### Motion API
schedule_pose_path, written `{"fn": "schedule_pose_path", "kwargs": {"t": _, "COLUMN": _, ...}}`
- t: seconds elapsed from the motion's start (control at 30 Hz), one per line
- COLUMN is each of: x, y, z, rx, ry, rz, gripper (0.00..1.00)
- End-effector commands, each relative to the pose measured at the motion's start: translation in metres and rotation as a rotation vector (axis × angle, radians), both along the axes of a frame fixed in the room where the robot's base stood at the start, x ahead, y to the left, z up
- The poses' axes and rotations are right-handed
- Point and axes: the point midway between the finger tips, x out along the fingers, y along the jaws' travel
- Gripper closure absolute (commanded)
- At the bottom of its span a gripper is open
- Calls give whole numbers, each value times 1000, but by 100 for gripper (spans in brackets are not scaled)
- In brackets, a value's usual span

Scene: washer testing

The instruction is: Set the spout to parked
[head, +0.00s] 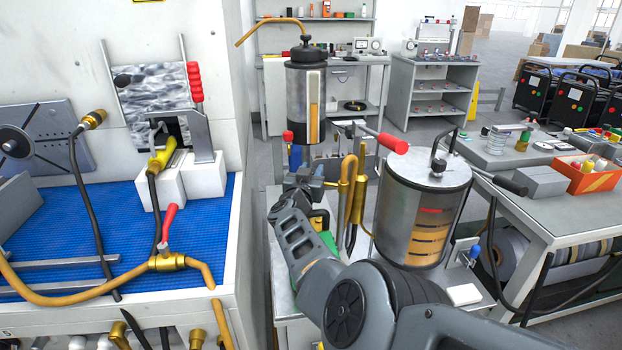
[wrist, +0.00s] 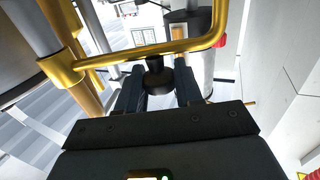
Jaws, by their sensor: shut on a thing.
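The spout is a brass pipe, crossing the top of the wrist view (wrist: 140,55) with a bend at its right end. In the head view, upright brass tubing with a curved top (head: 347,175) stands beside the large glass-sided tank (head: 425,205); I cannot tell exactly which part is the spout. My gripper (wrist: 159,90) is shut on a dark round knob (wrist: 157,76) just below the pipe in the wrist view. In the head view my gripper (head: 305,178) is at the left of the tubing, partly hidden by my arm.
A tall cylinder with a black lid (head: 306,95) stands behind my gripper. A red-ended lever (head: 392,142) sticks out between it and the tank. At left is a bench with a blue mat (head: 205,215) and a washing cabinet. A table with an orange box (head: 580,176) is at right.

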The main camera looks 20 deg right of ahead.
Motion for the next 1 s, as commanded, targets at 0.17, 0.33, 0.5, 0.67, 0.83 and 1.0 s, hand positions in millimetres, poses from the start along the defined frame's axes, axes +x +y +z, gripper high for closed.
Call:
{"fn": "schedule_pose_path", "kwargs": {"t": 0.17, "x": 3, "y": 0, "z": 8, "rx": -2, "ry": -10, "rz": -9, "gripper": 100}}
{"fn": "schedule_pose_path", "kwargs": {"t": 0.33, "x": 3, "y": 0, "z": 9, "rx": -3, "ry": -11, "rz": -9, "gripper": 100}}
{"fn": "schedule_pose_path", "kwargs": {"t": 0.5, "x": 4, "y": 0, "z": 10, "rx": -3, "ry": -12, "rz": -9, "gripper": 60}}
{"fn": "schedule_pose_path", "kwargs": {"t": 0.67, "x": 3, "y": 0, "z": 8, "rx": -2, "ry": -10, "rz": -9, "gripper": 45}}
{"fn": "schedule_pose_path", "kwargs": {"t": 0.83, "x": 2, "y": -1, "z": 5, "rx": -1, "ry": -6, "rz": -9, "gripper": 44}}
{"fn": "schedule_pose_path", "kwargs": {"t": 1.0, "x": -1, "y": 2, "z": 6, "rx": -1, "ry": -5, "rz": -8, "gripper": 44}}
